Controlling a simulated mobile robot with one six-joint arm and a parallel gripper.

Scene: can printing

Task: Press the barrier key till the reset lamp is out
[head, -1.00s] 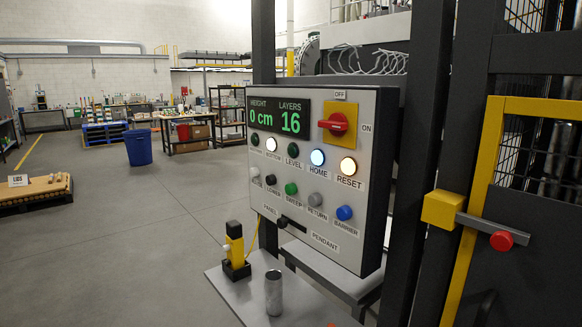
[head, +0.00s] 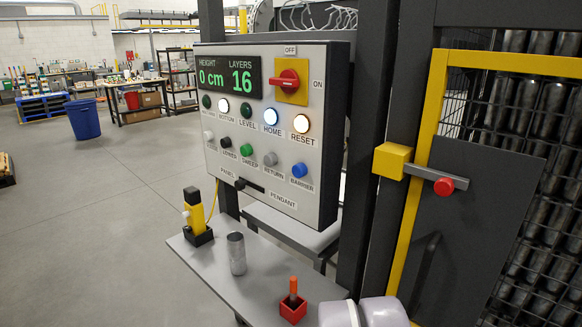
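The control panel (head: 262,205) stands in the middle of the head view. The blue barrier key (head: 299,170) is at the right end of its lower button row, with a BARRIER label below it. The reset lamp (head: 301,124) above it glows warm white, so it is lit. The home lamp (head: 271,116) and bottom lamp (head: 224,105) are also lit. The level lamp (head: 247,110) is dark. The display (head: 231,77) reads 0 cm and 16 layers. My gripper is not in view; a pale rounded part at the bottom edge seems to be my arm.
A grey shelf (head: 208,262) below the panel holds a yellow-black pendant (head: 194,214), a metal can (head: 236,253) and a red holder (head: 293,309) with an orange handle. The yellow-framed gate (head: 402,245) with a red-knobbed latch (head: 444,186) stands at right. Open floor lies left.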

